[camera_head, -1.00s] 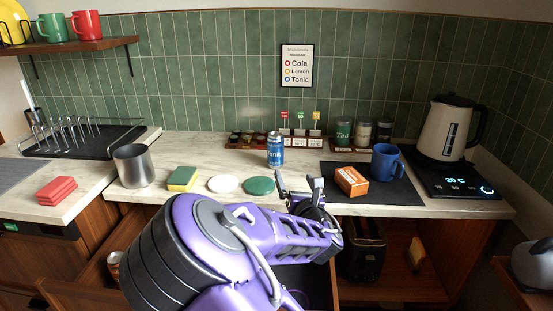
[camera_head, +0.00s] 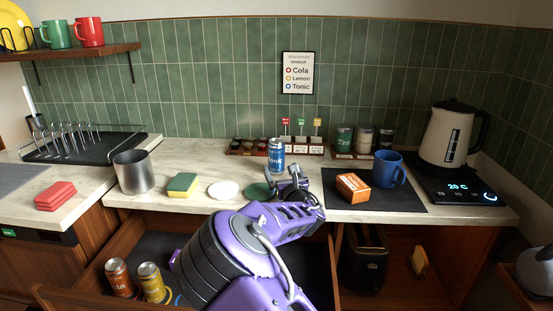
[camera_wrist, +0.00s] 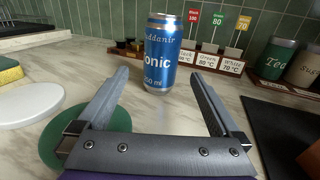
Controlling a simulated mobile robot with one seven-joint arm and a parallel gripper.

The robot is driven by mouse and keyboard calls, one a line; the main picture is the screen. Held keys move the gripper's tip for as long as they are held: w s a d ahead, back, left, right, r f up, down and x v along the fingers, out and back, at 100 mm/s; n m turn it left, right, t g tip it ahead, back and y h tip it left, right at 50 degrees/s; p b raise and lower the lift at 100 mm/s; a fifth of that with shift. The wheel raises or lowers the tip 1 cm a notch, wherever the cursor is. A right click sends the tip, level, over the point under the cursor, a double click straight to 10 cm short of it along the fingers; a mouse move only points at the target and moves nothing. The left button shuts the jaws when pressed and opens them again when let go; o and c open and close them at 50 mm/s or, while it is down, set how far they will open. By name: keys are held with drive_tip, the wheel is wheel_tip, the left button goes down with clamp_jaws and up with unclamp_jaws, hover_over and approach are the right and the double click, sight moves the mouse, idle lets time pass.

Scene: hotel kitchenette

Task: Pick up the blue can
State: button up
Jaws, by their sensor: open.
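The blue can (camera_head: 276,155), labelled tonic, stands upright on the marble counter in front of the tea rack. It also shows in the wrist view (camera_wrist: 162,55), straight ahead, beyond and between my two fingers. My gripper (camera_head: 288,178) is open and empty, low over the counter just in front of the can. In the wrist view my gripper (camera_wrist: 158,95) has its fingers spread wider than the can, with a gap still between fingertips and can.
A green coaster (camera_head: 257,191) lies under and left of my gripper; a white coaster (camera_head: 223,189) is beside it. An orange box (camera_head: 352,187) and blue mug (camera_head: 388,169) stand right on a dark mat. The open drawer below holds an orange can (camera_head: 119,277) and a yellow can (camera_head: 151,282).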

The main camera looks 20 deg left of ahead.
sight(279, 163)
drive_tip(key=shift+x, duration=2.75)
drive_tip(key=shift+d+r, duration=0.1)
clamp_jaws()
